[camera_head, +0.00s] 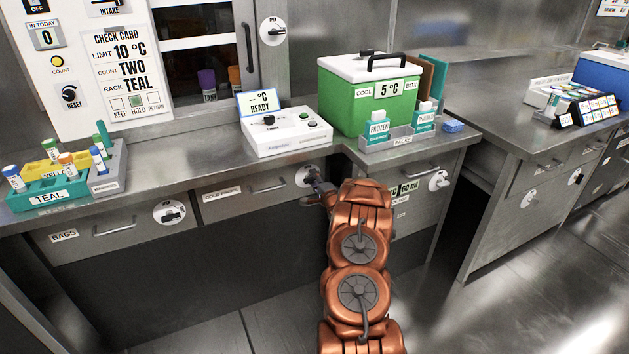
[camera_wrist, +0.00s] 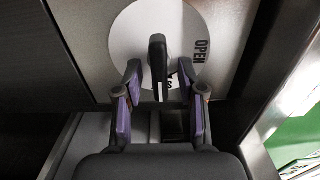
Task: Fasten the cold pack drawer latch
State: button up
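The cold pack drawer (camera_head: 236,208), labelled COLD PACKS, sits under the counter in the head view and looks pushed in. The dark latch handle (camera_wrist: 158,50) stands upright in that picture, over a mostly hidden second word. My gripper (camera_wrist: 159,70) is open, one finger on each side of the handle, with visible gaps between fingers and handle.
The BAGS drawer (camera_head: 110,231) with its own latch (camera_head: 170,212) is to the left. Another drawer unit (camera_head: 412,220) stands close to the right of my arm. A white device (camera_head: 286,131) and a green cool box (camera_head: 345,98) stand on the counter above.

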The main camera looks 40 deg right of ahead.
jog(key=v, duration=1.2)
dwell(0.5)
jog(key=shift+w, duration=0.1)
dwell(0.4)
